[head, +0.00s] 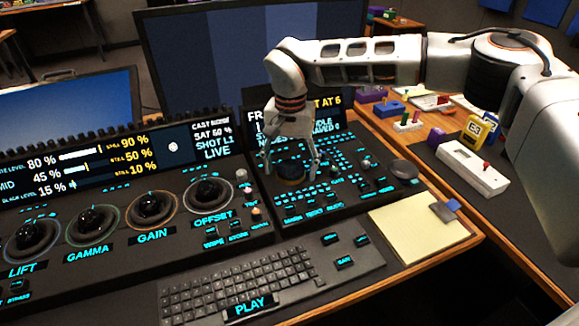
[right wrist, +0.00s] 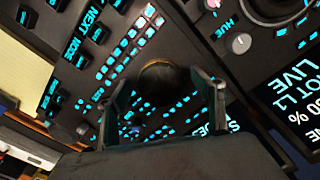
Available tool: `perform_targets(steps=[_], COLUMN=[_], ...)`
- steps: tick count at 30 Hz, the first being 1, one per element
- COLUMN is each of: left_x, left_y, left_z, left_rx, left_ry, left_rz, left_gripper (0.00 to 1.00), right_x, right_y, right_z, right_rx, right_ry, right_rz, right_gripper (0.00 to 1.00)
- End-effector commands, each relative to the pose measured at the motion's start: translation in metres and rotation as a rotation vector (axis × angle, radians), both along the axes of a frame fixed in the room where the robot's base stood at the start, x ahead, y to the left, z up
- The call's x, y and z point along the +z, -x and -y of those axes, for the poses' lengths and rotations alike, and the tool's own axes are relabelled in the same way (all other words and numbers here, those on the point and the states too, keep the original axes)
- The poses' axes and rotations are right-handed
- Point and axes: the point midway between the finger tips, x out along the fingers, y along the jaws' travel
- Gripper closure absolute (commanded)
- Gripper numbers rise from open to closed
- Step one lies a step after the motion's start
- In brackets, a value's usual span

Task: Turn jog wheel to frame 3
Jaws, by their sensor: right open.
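A dark round wheel with a brass-coloured rim (head: 291,173), which looks like the jog wheel, sits on the right-hand control panel. My right gripper (head: 292,168) points down over it, open, with one finger on each side. In the right wrist view the wheel (right wrist: 163,82) shows between the two spread fingers (right wrist: 164,100). I cannot tell whether the fingers touch its rim. My left gripper is not in view.
Lit buttons surround the wheel. A dark round knob (head: 404,170) stands at the panel's right end. Trackballs such as the one marked GAIN (head: 152,206) lie to the left. A keyboard (head: 240,282) and yellow notepad (head: 418,228) lie in front; a white box (head: 471,167) stands right.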

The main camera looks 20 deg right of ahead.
Motion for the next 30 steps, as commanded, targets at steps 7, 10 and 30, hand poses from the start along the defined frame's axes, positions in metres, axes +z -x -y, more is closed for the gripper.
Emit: perform_targets(steps=[7,10,30], left_x=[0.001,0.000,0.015], left_y=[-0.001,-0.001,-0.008], left_z=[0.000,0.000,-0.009], left_rx=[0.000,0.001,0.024], left_ry=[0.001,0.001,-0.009], left_rz=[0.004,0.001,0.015], left_gripper=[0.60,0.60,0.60], right_x=[0.002,0.001,0.009], right_y=[0.000,0.000,-0.001], right_z=[0.000,0.000,-0.002], right_rx=[0.000,0.000,-0.269], right_ry=[0.000,0.000,0.001], right_rz=[0.001,0.001,0.007], right_gripper=[0.64,0.71,0.71])
